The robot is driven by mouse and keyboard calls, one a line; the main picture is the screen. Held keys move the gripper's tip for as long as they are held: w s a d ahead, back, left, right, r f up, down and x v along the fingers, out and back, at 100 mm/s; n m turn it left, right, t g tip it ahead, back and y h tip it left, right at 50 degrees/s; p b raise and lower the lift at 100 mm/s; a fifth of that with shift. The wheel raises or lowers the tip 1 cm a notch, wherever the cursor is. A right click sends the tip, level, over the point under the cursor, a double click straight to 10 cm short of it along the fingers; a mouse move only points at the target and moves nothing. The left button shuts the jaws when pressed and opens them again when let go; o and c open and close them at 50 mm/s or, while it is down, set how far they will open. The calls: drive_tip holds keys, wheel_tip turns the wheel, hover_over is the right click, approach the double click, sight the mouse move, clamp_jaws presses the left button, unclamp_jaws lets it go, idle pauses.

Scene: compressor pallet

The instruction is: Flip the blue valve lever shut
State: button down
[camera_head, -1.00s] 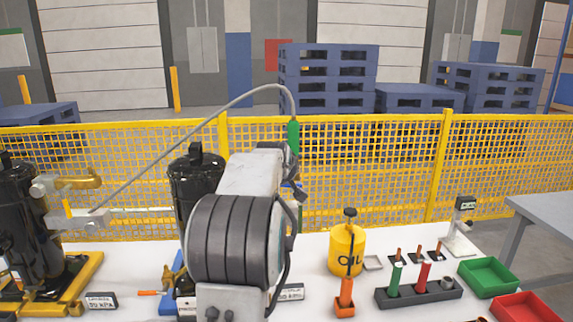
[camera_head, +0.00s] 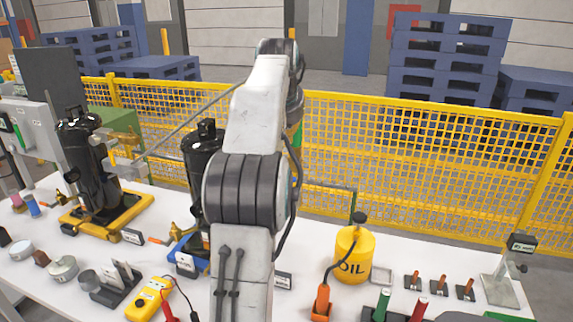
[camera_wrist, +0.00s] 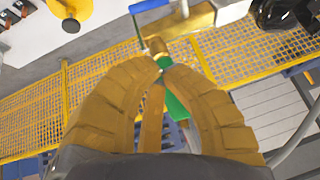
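In the wrist view a blue lever (camera_wrist: 150,5) shows at the top edge, partly cut off. It runs roughly alongside a brass valve body (camera_wrist: 185,23), which joins a pale grey block (camera_wrist: 234,9). My gripper (camera_wrist: 162,72) has its two tan fingers drawn together around a green hose end (camera_wrist: 175,106). The green end has a brass tip (camera_wrist: 157,46) close to the valve body; I cannot tell whether they are joined. The blue lever is outside the fingers. In the head view my arm hides most of the gripper and the lever.
The oil container (camera_head: 352,257) stands right of my arm. Two black compressors, one at left (camera_head: 95,170) and one beside my arm (camera_head: 199,165), stand on the white table (camera_head: 130,262). A yellow mesh fence (camera_head: 420,165) runs behind. A grey hose (camera_head: 195,123) slopes toward my arm.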

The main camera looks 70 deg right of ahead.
drive_tip(key=shift+a+f+x, duration=0.25)
drive_tip(key=shift+a+x, duration=0.15)
drive_tip(key=shift+x, duration=1.55)
drive_tip(key=shift+a+f+x, duration=0.3)
drive_tip(key=shift+a+x, duration=0.1)
drive_tip(key=shift+x, duration=1.55)
drive_tip(key=shift+a+f+x, duration=0.25)
drive_tip(key=shift+a+x, duration=0.15)
drive_tip(key=shift+x, duration=1.55)
drive_tip(key=shift+f, duration=0.75)
drive_tip(key=shift+s+f+b, duration=0.1)
drive_tip(key=shift+f+b, duration=0.45)
drive_tip(key=shift+f, duration=0.2)
drive_tip(key=shift+f+b, duration=0.45)
drive_tip(key=shift+f, duration=0.6)
drive_tip(key=shift+w+f, duration=0.65)
drive_tip(key=shift+f, duration=0.05)
drive_tip(key=shift+w+f, duration=0.1)
